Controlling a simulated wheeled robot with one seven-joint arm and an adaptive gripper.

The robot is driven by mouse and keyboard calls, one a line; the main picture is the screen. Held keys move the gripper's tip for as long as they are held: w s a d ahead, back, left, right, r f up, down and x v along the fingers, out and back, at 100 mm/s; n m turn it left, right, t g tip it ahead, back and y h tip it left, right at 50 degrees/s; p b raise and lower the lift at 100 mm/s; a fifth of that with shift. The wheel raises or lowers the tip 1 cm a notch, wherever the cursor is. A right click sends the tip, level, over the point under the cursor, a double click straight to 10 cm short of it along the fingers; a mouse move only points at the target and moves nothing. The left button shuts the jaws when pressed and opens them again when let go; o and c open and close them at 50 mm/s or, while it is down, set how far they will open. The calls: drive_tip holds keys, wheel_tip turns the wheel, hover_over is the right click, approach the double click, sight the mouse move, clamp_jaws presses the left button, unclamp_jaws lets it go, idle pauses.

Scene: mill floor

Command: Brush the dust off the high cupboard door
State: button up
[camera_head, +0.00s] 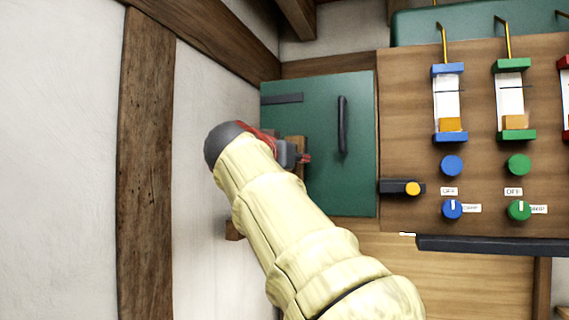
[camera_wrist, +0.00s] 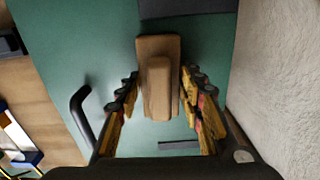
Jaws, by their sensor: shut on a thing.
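The green cupboard door (camera_head: 325,185) is on the wall ahead, shut, with a dark upright handle (camera_head: 342,125) near its right edge. My gripper (camera_head: 302,157) is in front of the door's left half. In the wrist view, my gripper's fingers stand on both sides of a wooden brush (camera_wrist: 158,50) and are shut on its raised grip. The brush's block is against or very near the green door (camera_wrist: 85,40); I cannot tell if it touches. Its bristles are hidden. The door's handle (camera_wrist: 82,110) shows left of the fingers. No dust can be made out.
A wooden panel (camera_head: 400,100) with gauges, knobs and a yellow-tipped switch (camera_head: 402,187) adjoins the door on the right. A dark ledge (camera_head: 490,245) runs below it. The white wall (camera_head: 205,90) and a wooden post (camera_head: 146,170) are close on the left.

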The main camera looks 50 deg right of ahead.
drive_tip(key=s, duration=0.1)
drive_tip(key=s+d+b, duration=0.1)
drive_tip(key=s, duration=0.1)
drive_tip(key=shift+s+d, duration=0.15)
drive_tip(key=shift+d, duration=0.05)
drive_tip(key=shift+a, duration=0.1)
idle(0.3)
drive_tip(key=shift+b+v, duration=1.75)
drive_tip(key=shift+v, duration=1.15)
drive_tip(key=b+v, duration=0.1)
drive_tip(key=v, duration=0.2)
